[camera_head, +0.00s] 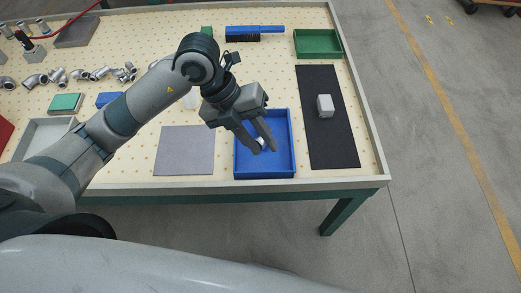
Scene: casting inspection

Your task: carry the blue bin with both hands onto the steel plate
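The blue bin (284,170) is an open, shallow tray near the front edge of the table. The steel plate (184,158) is a flat grey square on the table just left of the bin. My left gripper (265,150) reaches down over the bin with its fingers apart. A small pale piece (261,141) shows between the fingers, partly hidden by them; I cannot tell whether they touch it. The gripper hides part of the bin's far and left side. My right gripper is not in view.
A black mat (328,145) with a pale grey block (325,105) lies right of the bin. A green tray (318,43) and a blue brush (255,33) are at the back. Metal fittings (60,76) and a grey tray (45,135) are at left. The steel plate is bare.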

